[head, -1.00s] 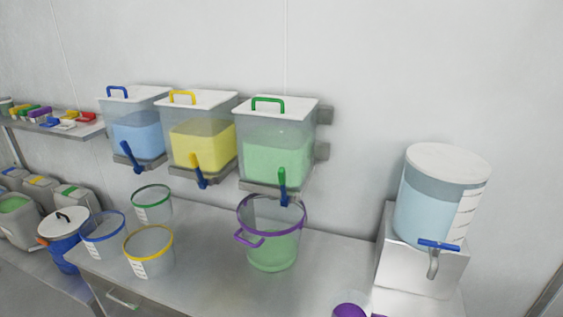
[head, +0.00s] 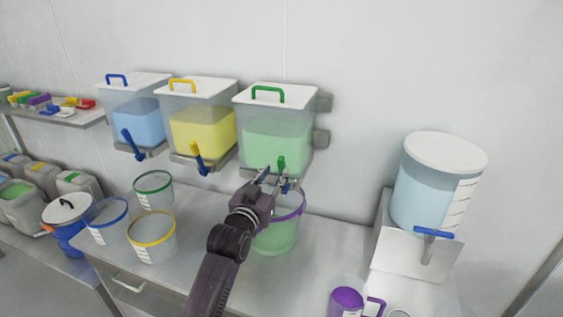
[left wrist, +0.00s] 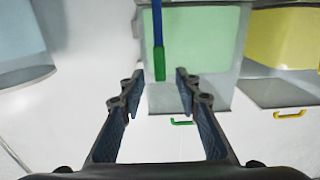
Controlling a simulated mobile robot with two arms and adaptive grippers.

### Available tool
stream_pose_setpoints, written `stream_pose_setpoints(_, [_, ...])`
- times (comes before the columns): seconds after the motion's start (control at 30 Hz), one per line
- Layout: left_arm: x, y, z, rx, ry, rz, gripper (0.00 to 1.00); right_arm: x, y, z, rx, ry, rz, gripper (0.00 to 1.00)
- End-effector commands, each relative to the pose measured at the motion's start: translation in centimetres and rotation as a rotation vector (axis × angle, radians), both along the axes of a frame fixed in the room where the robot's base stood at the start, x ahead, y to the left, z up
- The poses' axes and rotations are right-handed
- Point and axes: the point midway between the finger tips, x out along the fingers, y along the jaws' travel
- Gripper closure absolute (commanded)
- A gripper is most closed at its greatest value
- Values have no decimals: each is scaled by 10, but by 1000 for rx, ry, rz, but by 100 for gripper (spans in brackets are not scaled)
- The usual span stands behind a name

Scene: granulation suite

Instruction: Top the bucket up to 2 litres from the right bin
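The right bin (head: 275,135) is clear with a white lid, a green handle and light green contents. Its tap lever (head: 281,163) has a green end; it also shows in the left wrist view (left wrist: 160,62). The bucket (head: 276,240), clear with a purple rim, stands on the bench below the tap and holds green contents; my arm hides part of it and its level cannot be read. My left gripper (head: 278,180) is at the tap, with open fingers (left wrist: 159,76) on either side of the lever's green end and gaps between. My right gripper is out of view.
A blue bin (head: 136,128) and a yellow bin (head: 202,130) hang to the left. Clear buckets with green, blue and yellow rims (head: 151,240) stand on the bench. A water tank (head: 435,185) stands right. A purple jug (head: 347,300) is at the front.

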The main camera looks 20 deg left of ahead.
Motion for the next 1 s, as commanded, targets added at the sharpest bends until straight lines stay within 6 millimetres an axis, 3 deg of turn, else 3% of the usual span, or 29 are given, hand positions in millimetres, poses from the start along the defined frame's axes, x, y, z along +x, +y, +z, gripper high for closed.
stream_pose_setpoints(0.3, [42,-2,3,1,2,0,70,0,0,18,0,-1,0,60])
stream_pose_setpoints(0.5, [58,-2,1,1,2,0,70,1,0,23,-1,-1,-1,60])
stream_pose_setpoints(0.93, [63,-3,0,1,2,-1,70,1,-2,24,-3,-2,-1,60])
stream_pose_setpoints(1.0, [63,-3,0,1,2,-1,76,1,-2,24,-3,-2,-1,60])
